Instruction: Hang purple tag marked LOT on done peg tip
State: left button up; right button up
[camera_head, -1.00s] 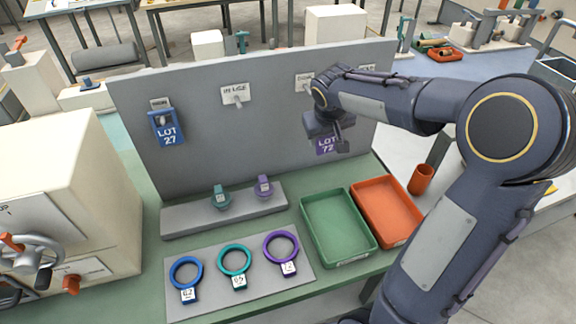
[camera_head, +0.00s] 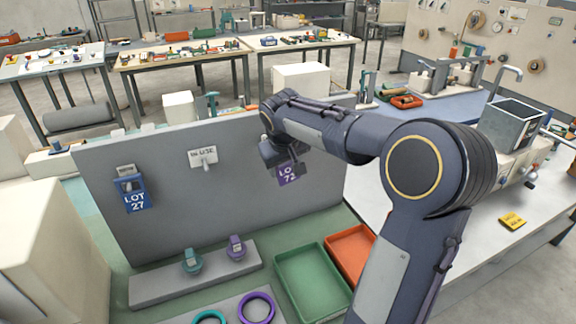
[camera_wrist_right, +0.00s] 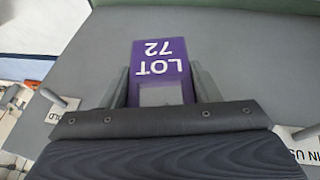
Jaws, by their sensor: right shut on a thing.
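The purple tag reading LOT 72 (camera_head: 291,174) hangs below my right gripper (camera_head: 284,157), in front of the grey peg board (camera_head: 115,167). In the right wrist view the purple tag (camera_wrist_right: 160,68) sits between the two fingers of the right gripper (camera_wrist_right: 160,85), which are shut on it; its lettering is upside down there. A bare peg (camera_wrist_right: 52,97) beside a label ending in OLD shows at the left of the wrist view. My left gripper is not in view.
A blue LOT 27 tag (camera_head: 131,194) hangs at the board's left. The IN USE peg (camera_head: 206,161) is bare. Below are a grey stand (camera_head: 160,291) with teal and purple pieces, a green tray (camera_head: 313,286) and an orange tray (camera_head: 350,254).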

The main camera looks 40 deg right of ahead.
jog(key=w+d+f+p, duration=0.1)
jog(key=w+d+p, duration=0.1)
jog(key=w, duration=0.4)
jog(key=shift+f, duration=0.2)
dwell(0.5)
jog(key=shift+w, duration=0.1)
dwell(0.4)
jog(key=o, duration=1.1)
jog(key=shift+c, duration=0.2)
